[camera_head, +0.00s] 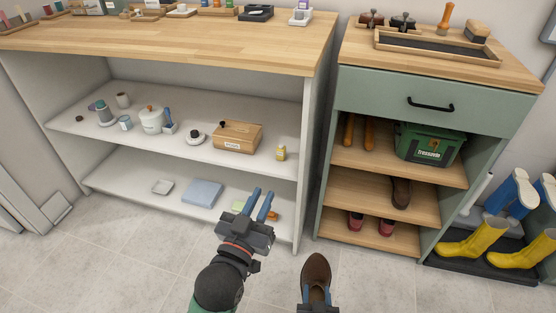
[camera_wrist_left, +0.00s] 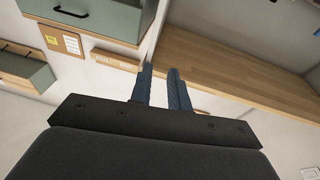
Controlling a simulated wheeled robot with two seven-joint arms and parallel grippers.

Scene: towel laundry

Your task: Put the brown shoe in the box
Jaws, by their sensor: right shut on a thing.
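A brown shoe (camera_head: 316,270) is at the bottom of the head view, toe pointing up the picture. My right gripper (camera_head: 317,292) is shut on it, with blue fingers at its sides. Another brown shoe (camera_head: 401,192) stands on the middle wooden shelf of the green cabinet. A green box (camera_head: 429,146) with a label sits on the shelf above. A wooden box (camera_head: 238,137) is on the white shelf at left. My left gripper (camera_head: 262,191) is empty, its fingers a little apart, in front of the white unit; its fingers (camera_wrist_left: 160,72) also show in the left wrist view.
Tan boots (camera_head: 358,131) stand beside the green box, and red shoes (camera_head: 370,222) are on the lowest cabinet shelf. Yellow boots (camera_head: 467,239) stand on a dark tray at right. A drawer (camera_head: 430,97) above the shelves is closed. The floor (camera_head: 370,280) in front is clear.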

